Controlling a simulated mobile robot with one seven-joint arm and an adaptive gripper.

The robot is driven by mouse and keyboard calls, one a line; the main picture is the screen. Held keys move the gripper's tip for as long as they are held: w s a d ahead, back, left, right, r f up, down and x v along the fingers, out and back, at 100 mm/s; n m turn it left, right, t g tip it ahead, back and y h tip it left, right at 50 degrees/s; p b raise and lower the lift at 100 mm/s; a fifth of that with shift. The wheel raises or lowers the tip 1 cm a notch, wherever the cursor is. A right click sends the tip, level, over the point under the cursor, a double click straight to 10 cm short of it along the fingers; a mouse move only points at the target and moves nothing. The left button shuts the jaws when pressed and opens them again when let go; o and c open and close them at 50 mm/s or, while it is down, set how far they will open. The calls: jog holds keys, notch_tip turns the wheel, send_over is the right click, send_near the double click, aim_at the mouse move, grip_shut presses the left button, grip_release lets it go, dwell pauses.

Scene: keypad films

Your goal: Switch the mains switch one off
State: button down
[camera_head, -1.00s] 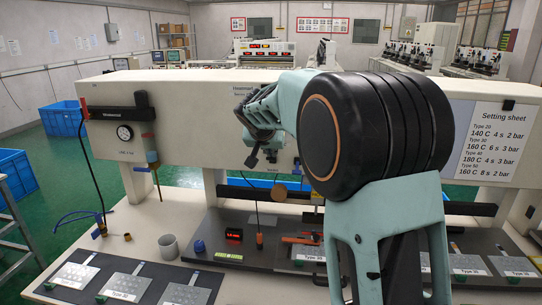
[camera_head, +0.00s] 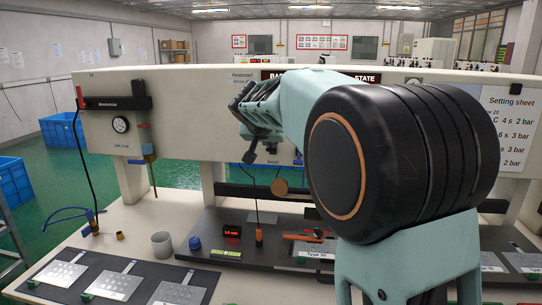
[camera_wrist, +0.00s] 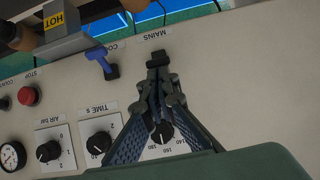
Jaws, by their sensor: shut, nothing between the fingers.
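The mains switch (camera_wrist: 157,58) is a small black switch under the label MAINS on the pale panel, in the upper middle of the wrist view. My gripper (camera_wrist: 158,78) is shut and empty, its fingertips right beside the switch. I cannot tell whether they touch it, nor which way the switch is set. In the head view my gripper (camera_head: 262,148) is in front of the long pale machine beam (camera_head: 190,125); the switch cannot be made out there.
Left of the mains switch is a blue-handled lever (camera_wrist: 101,58). A red STOP button (camera_wrist: 27,96), an AIR knob (camera_wrist: 48,151) and a TIME knob (camera_wrist: 99,142) share the panel. A dial with temperature numbers (camera_wrist: 163,133) lies behind my fingers. A HOT-labelled part (camera_wrist: 60,20) is at upper left.

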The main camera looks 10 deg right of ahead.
jog(key=shift+s+a+f+t+b, duration=0.15)
jog(key=shift+f+t+b, duration=0.25)
jog(key=shift+b, duration=1.35)
jog(key=shift+s+d+f+t+b, duration=0.15)
jog(key=shift+f+t+b, duration=0.25)
jog(key=shift+b, duration=1.3)
jog(key=b, duration=0.3)
jog(key=shift+s+a+f+t+h, duration=0.1)
jog(key=shift+a+f+t+h, duration=0.1)
jog(key=shift+t+h, duration=0.15)
jog(key=shift+b, duration=0.8)
jog(key=b, duration=0.3)
jog(key=shift+s+f+b, duration=0.2)
jog(key=shift+f+b, duration=0.1)
jog(key=shift+f, duration=0.05)
jog(key=f+b, duration=0.2)
jog(key=b, duration=0.3)
jog(key=shift+s+f, duration=0.1)
jog(key=shift+s, duration=0.1)
